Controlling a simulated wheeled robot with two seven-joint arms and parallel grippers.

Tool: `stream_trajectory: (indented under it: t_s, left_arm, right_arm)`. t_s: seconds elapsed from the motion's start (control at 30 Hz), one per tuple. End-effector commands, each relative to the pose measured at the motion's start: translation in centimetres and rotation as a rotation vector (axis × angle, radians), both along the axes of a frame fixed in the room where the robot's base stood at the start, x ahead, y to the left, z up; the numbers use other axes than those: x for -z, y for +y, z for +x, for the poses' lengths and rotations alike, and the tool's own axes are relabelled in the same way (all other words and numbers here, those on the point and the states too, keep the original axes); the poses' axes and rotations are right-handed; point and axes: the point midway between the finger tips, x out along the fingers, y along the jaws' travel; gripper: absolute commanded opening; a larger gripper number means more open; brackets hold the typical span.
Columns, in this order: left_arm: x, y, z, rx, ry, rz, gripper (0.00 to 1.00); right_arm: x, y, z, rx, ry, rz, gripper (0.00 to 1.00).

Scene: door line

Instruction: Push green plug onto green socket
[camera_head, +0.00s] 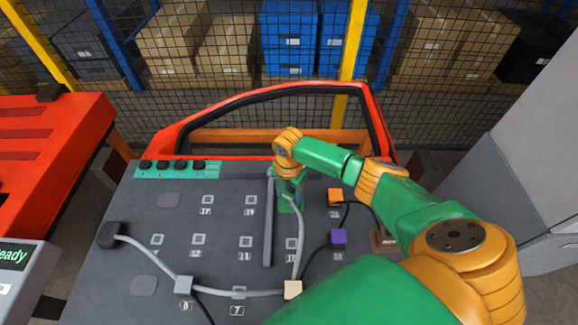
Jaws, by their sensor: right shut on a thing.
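My right gripper (288,192) comes down over the upper middle of the grey door panel (120,270). It is shut on a green plug (286,206), which is mostly hidden by the gripper. A grey cable (300,235) runs from the plug down to a cream block (292,290). I cannot make out the green socket; the gripper and arm cover part of the panel. I cannot tell whether the plug touches the panel. My left gripper is not in view.
An orange block (335,197) and a purple block (338,237) sit right of the gripper. A grey bar (268,225) stands just left of it. Several pale square sockets (246,242) dot the panel. A teal strip with black knobs (178,170) lies upper left. The red door frame (300,88) rises behind.

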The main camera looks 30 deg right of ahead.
Motion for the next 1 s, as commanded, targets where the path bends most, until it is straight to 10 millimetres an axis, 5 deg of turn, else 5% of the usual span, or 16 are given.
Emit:
stream_trajectory:
  t_s: [1.0]
  left_arm:
    - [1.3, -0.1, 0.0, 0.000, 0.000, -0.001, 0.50]
  right_arm:
    - [1.7, 0.0, 0.0, 0.001, 0.000, -0.001, 0.00]
